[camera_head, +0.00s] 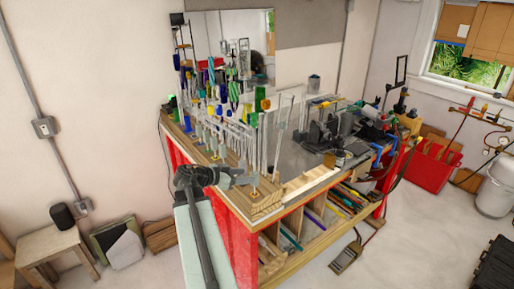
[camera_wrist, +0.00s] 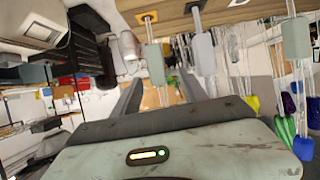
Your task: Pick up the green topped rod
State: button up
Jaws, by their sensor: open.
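Several clear glass rods with coloured tops stand upright in a cluster on the wooden bench. One rod with a green top (camera_head: 253,119) stands near the cluster's front right; another green top (camera_head: 172,101) shows at its far left. My gripper (camera_head: 243,181) is at the bench's near edge, low beside the front rods, fingers pointing right. In the wrist view, which looks upside down, the gripper (camera_wrist: 160,92) is open. A clear rod with a grey sleeve (camera_wrist: 153,53) appears between or just beyond the fingers; I cannot tell which. A green top (camera_wrist: 285,130) shows at right, outside the fingers.
Blue, yellow and other coloured tops crowd around the green ones. A wooden block (camera_head: 267,206) forms the bench's front corner. Tools and clamps (camera_head: 340,130) fill the bench's right part. A stool (camera_head: 47,246) stands at left. Floor to the right is mostly clear.

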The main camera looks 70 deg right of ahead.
aim_at(252, 174)
jog(key=shift+s+d+r+m, duration=0.3)
jog(key=shift+s+r, duration=0.15)
jog(key=shift+s, duration=0.1)
jog(key=shift+f+b+x, duration=0.2)
jog(key=shift+b+x, duration=0.4)
jog(key=shift+x, duration=0.4)
jog(key=shift+s+d+f, duration=0.1)
jog(key=shift+s+d, duration=0.05)
jog(key=shift+d, duration=0.2)
jog(key=b+x, duration=0.1)
jog(key=x, duration=0.1)
jog(key=b+x, duration=0.1)
jog(key=x, duration=0.1)
jog(key=shift+s+d+f+b, duration=0.15)
jog(key=shift+f+b, duration=0.15)
jog(key=shift+f, duration=0.15)
jog(key=shift+s+d, duration=0.15)
jog(key=shift+d, duration=0.05)
jog(key=shift+a+r, duration=0.1)
jog(key=shift+c, duration=0.3)
grip_shut()
